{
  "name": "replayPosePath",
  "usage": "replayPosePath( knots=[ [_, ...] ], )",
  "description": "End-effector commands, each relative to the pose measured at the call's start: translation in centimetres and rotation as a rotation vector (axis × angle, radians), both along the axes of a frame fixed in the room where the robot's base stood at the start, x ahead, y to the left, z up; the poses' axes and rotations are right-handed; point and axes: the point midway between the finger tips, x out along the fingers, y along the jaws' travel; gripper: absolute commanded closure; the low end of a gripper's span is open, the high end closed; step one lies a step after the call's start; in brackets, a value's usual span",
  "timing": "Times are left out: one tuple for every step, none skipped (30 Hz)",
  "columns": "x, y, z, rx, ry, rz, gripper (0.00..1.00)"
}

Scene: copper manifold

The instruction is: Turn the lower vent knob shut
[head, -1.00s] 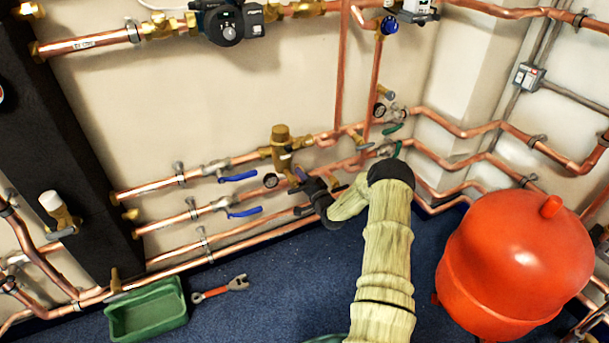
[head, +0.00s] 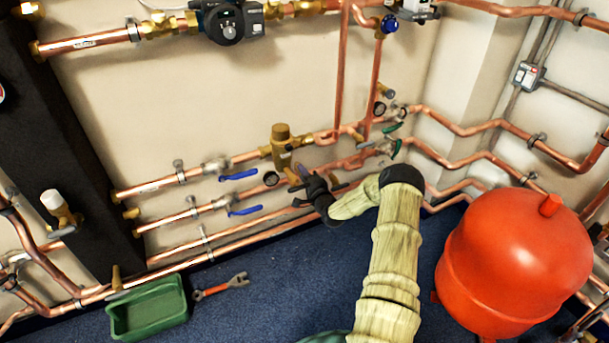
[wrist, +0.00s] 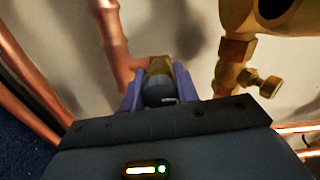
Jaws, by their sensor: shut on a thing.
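My gripper (head: 297,175) is at the lower pipe runs, beside and below the brass valve (head: 281,143). In the wrist view the purple fingers of my gripper (wrist: 160,96) are closed around a small dark grey knob (wrist: 159,92), with a brass body (wrist: 160,65) right behind it. This appears to be the lower vent knob. In the head view my gripper hides the knob, and its turn position cannot be told.
A large brass fitting with a side screw (wrist: 249,80) is close on the right in the wrist view. Blue lever handles (head: 240,175) lie to the left. A red vessel (head: 517,250) stands right. A green tray (head: 147,308) and wrench (head: 222,287) lie on the floor.

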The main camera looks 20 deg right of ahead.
Motion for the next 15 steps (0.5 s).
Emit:
replayPosePath(
  knots=[
    [0.02, -0.05, -0.07, 0.002, 0.002, -0.002, 0.92],
    [0.02, -0.05, -0.07, 0.002, 0.002, -0.002, 0.92],
    [0.03, -0.05, -0.05, 0.001, 0.001, -0.002, 0.92],
    [0.03, -0.05, -0.05, 0.001, 0.001, -0.002, 0.66],
    [0.03, -0.05, -0.04, 0.001, 0.001, -0.002, 0.60],
    [0.03, -0.04, -0.03, 0.001, 0.001, -0.002, 0.52],
    [0.03, -0.03, -0.03, 0.001, 0.000, -0.002, 0.48],
    [0.03, -0.02, -0.02, 0.000, 0.000, -0.001, 0.48],
    [0.03, -0.02, -0.01, 0.000, 0.000, -0.001, 0.48],
    [0.03, -0.02, 0.00, 0.000, 0.000, -0.001, 0.48],
    [0.03, -0.02, 0.01, 0.000, 0.000, -0.001, 0.48],
    [0.04, 0.00, 0.02, 0.000, -0.001, -0.001, 0.48],
    [0.04, 0.04, 0.03, 0.000, -0.001, 0.000, 0.48],
    [0.05, 0.07, 0.03, -0.001, -0.001, 0.000, 0.48],
    [0.04, 0.13, 0.04, -0.001, -0.001, 0.001, 0.48]
  ],
)
